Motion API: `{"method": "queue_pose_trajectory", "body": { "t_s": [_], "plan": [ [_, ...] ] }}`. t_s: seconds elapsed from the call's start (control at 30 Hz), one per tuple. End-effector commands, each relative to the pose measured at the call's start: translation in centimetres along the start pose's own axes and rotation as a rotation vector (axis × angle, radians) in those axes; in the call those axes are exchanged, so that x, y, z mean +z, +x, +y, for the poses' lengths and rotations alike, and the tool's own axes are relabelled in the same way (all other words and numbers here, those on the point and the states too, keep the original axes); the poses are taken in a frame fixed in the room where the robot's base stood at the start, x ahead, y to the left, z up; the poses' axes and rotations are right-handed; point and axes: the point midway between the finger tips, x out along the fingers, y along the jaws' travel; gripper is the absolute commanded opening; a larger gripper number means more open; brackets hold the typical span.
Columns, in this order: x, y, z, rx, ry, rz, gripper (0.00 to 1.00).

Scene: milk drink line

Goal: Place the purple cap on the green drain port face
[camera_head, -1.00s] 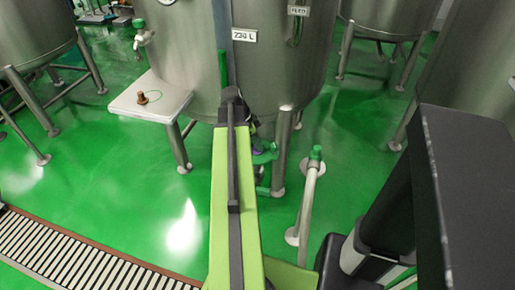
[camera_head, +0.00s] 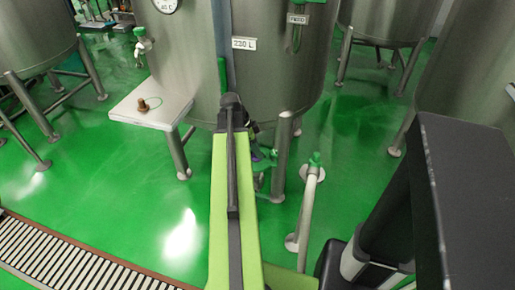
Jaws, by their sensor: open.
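A small purple patch, likely the purple cap (camera_head: 256,155), shows just right of my lime-green arm, low under the middle tank. Green drain fittings (camera_head: 268,158) are right beside it; whether the purple piece touches a green port face cannot be told. My gripper (camera_head: 253,128) is at the far end of my arm, mostly hidden behind the arm. Only a dark bit of it shows, above the purple patch. It is open, and its fingertips cannot be made out.
The steel tank (camera_head: 275,75) stands on legs behind my arm. A white side shelf (camera_head: 130,115) with a brown fitting (camera_head: 143,104) juts out left. A bent pipe with a green top (camera_head: 314,165) stands right. A floor grate (camera_head: 60,255) lies at lower left; the green floor between is clear.

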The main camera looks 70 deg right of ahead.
Motion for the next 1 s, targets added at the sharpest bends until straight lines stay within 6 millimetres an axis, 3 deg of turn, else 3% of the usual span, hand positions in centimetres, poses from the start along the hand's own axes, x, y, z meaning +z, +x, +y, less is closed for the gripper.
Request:
{"method": "queue_pose_trajectory", "body": {
  "t_s": [0.4,0.5,0.9,1.0],
  "plan": [
    [-0.4,-9.6,0.0,-0.001,-0.002,0.000,0.43],
    [-0.3,-11.1,0.0,0.000,-0.001,0.000,0.43],
    [0.1,-11.5,0.1,-0.001,-0.002,0.000,0.43],
    [2.1,-12.2,0.0,-0.012,-0.071,-0.010,0.43]
  ]
}}
